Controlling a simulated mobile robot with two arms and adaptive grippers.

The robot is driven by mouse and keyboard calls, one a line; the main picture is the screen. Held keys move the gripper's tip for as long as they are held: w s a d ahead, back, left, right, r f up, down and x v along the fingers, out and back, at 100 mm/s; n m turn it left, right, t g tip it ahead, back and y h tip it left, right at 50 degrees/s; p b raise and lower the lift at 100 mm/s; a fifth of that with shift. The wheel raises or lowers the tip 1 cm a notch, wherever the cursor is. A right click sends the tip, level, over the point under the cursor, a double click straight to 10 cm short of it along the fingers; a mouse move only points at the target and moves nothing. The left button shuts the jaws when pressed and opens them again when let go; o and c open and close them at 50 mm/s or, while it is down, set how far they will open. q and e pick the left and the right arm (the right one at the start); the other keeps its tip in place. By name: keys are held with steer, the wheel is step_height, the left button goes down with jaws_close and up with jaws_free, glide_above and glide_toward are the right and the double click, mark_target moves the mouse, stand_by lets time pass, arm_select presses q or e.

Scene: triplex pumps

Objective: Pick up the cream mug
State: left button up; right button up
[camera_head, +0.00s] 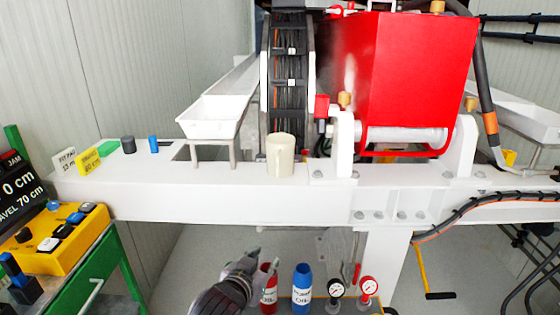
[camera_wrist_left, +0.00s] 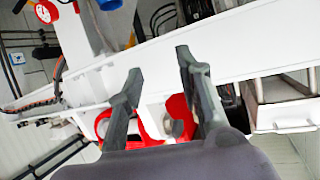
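The cream mug (camera_head: 280,155) stands upright on the white beam (camera_head: 250,205), right of the small white trough in the head view. I cannot make it out in the left wrist view. My left gripper (camera_head: 264,258) is low in front of the beam, below the mug and apart from it. In the left wrist view its two fingers (camera_wrist_left: 159,63) are spread with nothing between them. My right gripper is not in view.
A white trough (camera_head: 208,124) on legs stands left of the mug, and a red pump housing (camera_head: 408,80) rises to its right. Red (camera_head: 269,290) and blue (camera_head: 302,280) containers and gauges (camera_head: 368,286) are below the beam. A yellow control box (camera_head: 52,242) is at left.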

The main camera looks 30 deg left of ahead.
arm_select(q)
steer(key=w+a+r+n+t+y, duration=0.1)
steer(key=w+a+r+t, duration=0.1)
steer(key=r, duration=0.5)
steer(key=w+a+r+t+y, duration=0.1)
steer(key=w+a+r+t, duration=0.15)
steer(key=r, duration=0.45)
steer(key=p, duration=0.2)
glide_toward(277, 166)
steer(key=x, duration=0.4)
steer(key=shift+w+a, duration=0.1)
steer(key=shift+w, duration=0.15)
steer(key=shift+p+x, duration=0.7)
steer(key=shift+x, duration=2.4)
jaws_close()
